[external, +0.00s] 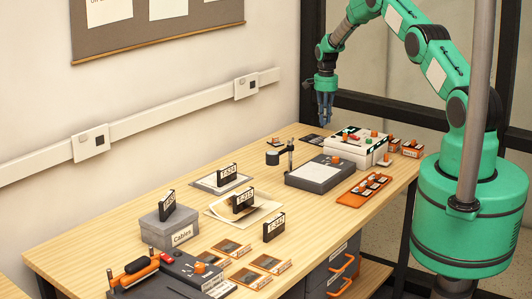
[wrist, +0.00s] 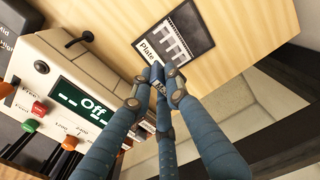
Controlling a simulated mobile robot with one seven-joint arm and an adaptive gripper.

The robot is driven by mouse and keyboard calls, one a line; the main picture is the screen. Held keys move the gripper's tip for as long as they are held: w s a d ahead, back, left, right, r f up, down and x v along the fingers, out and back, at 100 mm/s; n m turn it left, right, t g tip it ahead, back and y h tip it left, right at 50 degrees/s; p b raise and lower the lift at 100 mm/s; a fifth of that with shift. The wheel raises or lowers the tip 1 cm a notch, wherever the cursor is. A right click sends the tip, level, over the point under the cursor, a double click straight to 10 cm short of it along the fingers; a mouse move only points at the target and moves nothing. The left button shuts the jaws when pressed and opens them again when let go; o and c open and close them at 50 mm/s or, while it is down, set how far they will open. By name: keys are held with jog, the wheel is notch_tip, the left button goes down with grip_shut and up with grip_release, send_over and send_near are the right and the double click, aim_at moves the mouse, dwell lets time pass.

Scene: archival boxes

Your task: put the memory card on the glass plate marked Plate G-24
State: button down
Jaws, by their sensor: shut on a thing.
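My gripper (external: 326,112) has blue fingers and hangs fingers-down above the far end of the table. In the wrist view, its fingertips (wrist: 158,85) are closed together on a small dark piece, the memory card (wrist: 160,88), mostly hidden by the fingers. A dark glass plate (wrist: 184,24) with pale bars and a white label lies flat on the wood just beyond the fingertips. The label reads "Plate"; the rest is hidden by the fingertips. In the external view the plate (external: 312,138) is a dark patch near the table's back edge. The card looks held above the table, apart from the plate.
A white instrument (wrist: 40,60) with a display reading "Off" and coloured knobs stands close beside the gripper; it also shows in the external view (external: 372,156). A grey box (external: 320,173) and an orange tray (external: 353,199) stand nearer. Bare wood (wrist: 240,50) lies right of the plate.

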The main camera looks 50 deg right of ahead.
jog(key=shift+f, duration=1.65)
jog(key=shift+f, duration=0.1)
jog(key=shift+f, duration=1.8)
jog(key=shift+f, duration=0.15)
jog(key=c, duration=1.7)
grip_release()
notch_tip(320, 180, up, 12)
jog(key=shift+r, duration=0.2)
